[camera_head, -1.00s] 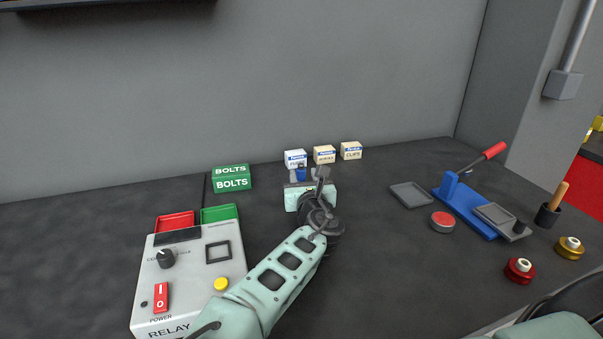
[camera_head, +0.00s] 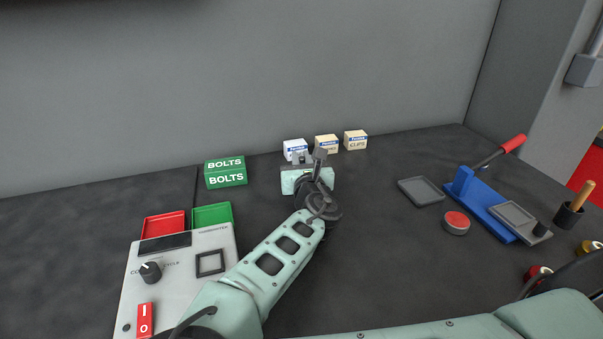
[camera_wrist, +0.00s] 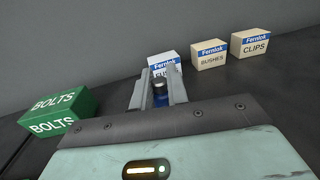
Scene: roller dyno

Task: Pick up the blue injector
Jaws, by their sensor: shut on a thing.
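In the head view my gripper (camera_head: 302,158) is at the back of the bench, in front of the white box. The injector cannot be made out there, hidden by my gripper and wrist. Whether it touches the bench I cannot tell.
Behind stand a white Fernlok box (camera_head: 295,148), a bushes box (camera_head: 327,144) and a clips box (camera_head: 356,140). Red (camera_head: 163,225) and green (camera_head: 212,215) trays lie near a tester (camera_head: 190,265). A blue lever press (camera_head: 483,205) stands right.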

